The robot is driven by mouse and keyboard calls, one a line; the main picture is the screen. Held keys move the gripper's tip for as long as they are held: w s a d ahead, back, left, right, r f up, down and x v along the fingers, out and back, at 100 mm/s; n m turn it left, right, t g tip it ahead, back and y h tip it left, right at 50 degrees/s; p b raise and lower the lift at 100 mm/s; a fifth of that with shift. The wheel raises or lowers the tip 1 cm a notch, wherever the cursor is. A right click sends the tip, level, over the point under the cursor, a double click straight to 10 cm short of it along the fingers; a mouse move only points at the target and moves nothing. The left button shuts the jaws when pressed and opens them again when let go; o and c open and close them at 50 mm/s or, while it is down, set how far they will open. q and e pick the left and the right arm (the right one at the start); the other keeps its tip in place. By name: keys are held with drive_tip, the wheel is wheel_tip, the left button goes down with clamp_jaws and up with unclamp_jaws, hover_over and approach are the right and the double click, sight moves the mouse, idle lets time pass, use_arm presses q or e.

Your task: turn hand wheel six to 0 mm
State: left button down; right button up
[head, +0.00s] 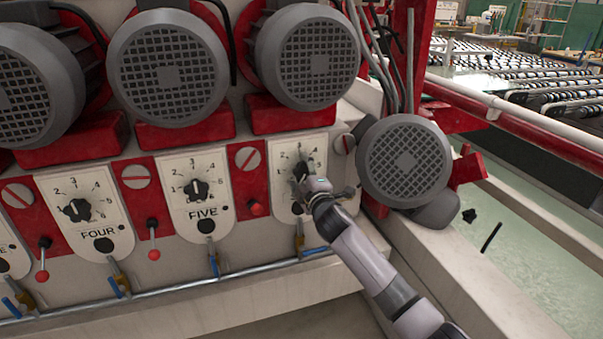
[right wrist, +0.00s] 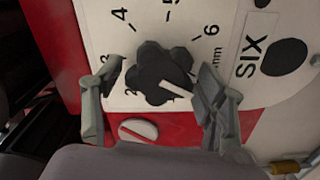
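Hand wheel six is a black lobed knob (right wrist: 160,75) on a white dial plate (right wrist: 232,20) marked SIX. The wrist view shows 2, 4, 5 and 6 mm on the dial. The wheel's white pointer (right wrist: 175,89) points to the lower right, toward one finger; no number is visible at its tip. My right gripper (right wrist: 160,82) has one finger on each side of the wheel, with a small gap at the left finger. I cannot tell if the right finger touches. In the head view my right gripper (head: 308,186) covers most of the wheel. My left gripper is out of view.
Wheels five (head: 197,190) and four (head: 77,210) sit to the left, with red-knobbed levers between plates. Grey motors (head: 307,57) overhang the dials. Another motor (head: 404,160) stands close right of my arm.

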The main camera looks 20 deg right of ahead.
drive_tip(key=shift+o, duration=0.2)
drive_tip(key=s, duration=1.2)
drive_tip(key=shift+d, duration=0.2)
